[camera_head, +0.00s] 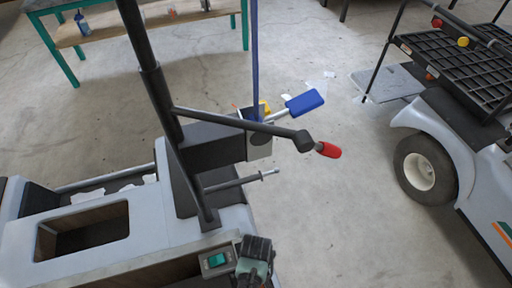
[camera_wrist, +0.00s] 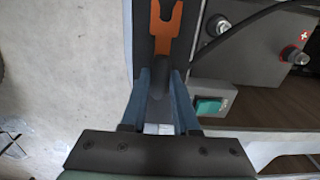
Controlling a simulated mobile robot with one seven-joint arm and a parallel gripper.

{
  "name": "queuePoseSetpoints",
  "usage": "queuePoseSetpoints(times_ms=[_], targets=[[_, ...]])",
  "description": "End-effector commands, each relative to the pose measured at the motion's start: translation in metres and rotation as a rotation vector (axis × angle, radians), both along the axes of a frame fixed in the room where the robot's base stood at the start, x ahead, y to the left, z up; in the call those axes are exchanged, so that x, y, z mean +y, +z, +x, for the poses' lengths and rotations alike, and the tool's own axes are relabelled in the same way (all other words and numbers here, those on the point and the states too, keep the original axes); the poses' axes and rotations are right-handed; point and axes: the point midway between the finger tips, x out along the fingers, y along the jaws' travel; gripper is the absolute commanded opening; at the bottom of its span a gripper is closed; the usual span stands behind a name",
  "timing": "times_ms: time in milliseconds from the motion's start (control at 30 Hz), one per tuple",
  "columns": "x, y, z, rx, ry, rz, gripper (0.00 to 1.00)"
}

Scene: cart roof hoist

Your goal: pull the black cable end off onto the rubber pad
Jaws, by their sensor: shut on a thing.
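In the wrist view my gripper (camera_wrist: 158,103) is shut on the dark sleeve of the black cable end (camera_wrist: 157,82). An orange forked lug (camera_wrist: 165,32) extends beyond the fingertips, apparently part of this cable end. The lug lies over a dark flat strip (camera_wrist: 143,45), which may be the rubber pad; I cannot tell whether they touch. A black cable (camera_wrist: 240,32) curves from the upper right toward the fingers. In the head view my gripper's dark body (camera_head: 257,248) is at the bottom centre, hiding its fingers and the cable end.
A grey box with a green switch (camera_wrist: 208,107) is close right of the fingers; the switch also shows in the head view (camera_head: 217,259).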

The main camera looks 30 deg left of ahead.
Motion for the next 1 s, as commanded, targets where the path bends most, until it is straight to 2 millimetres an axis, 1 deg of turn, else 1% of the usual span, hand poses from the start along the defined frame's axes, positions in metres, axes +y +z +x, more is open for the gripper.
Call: queuePoseSetpoints(times_ms=[133, 167, 200, 333, 633, 733, 867, 1000], targets=[[0.0, 0.001, 0.0, -0.001, 0.0, 0.001, 0.0], [0.0, 0.001, 0.0, -0.001, 0.0, 0.001, 0.32], [0.0, 0.001, 0.0, -0.001, 0.0, 0.001, 0.39], [0.0, 0.001, 0.0, -0.001, 0.0, 0.001, 0.63], [0.0, 0.001, 0.0, 0.0, 0.0, 0.0, 0.64], [0.0, 0.007, 0.0, -0.001, 0.0, 0.0, 0.64], [0.0, 0.026, 0.001, -0.004, 0.0, 0.002, 0.64], [0.0, 0.056, 0.001, -0.003, -0.001, 0.001, 0.64]])
